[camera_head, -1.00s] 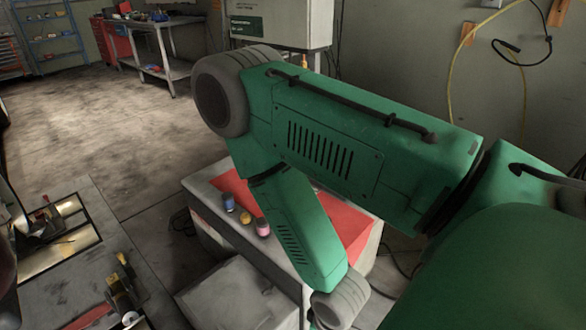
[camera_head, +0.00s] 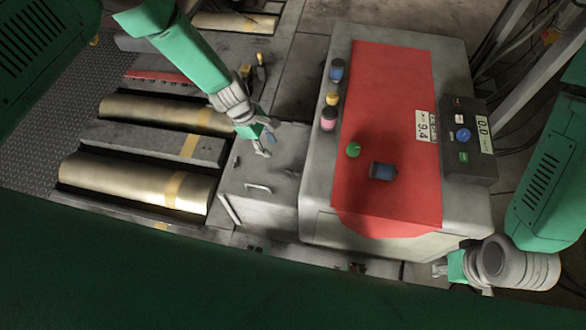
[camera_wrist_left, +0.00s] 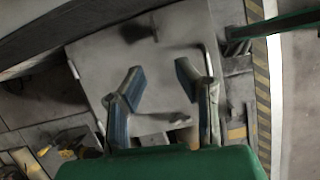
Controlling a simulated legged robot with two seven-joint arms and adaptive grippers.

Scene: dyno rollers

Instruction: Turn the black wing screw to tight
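A grey metal cover (camera_head: 232,195) lies between the rollers and the red-topped cabinet. A small dark fitting (camera_head: 236,162) sits near its left edge, and another dark piece (camera_head: 292,172) near its right edge. I cannot tell which, if either, is the black wing screw. My left gripper (camera_head: 266,146) is over the upper part of the cover. In the left wrist view its blue-padded fingers (camera_wrist_left: 157,80) are spread with nothing between them. A blurred dark fitting (camera_wrist_left: 138,30) shows beyond the fingertips on the cover. My right gripper (camera_head: 446,272) is low at the right, beside the cabinet; its fingers are too small to judge.
Brass rollers (camera_head: 135,180) lie left of the cover. A bent handle (camera_head: 258,187) stands up from the cover.

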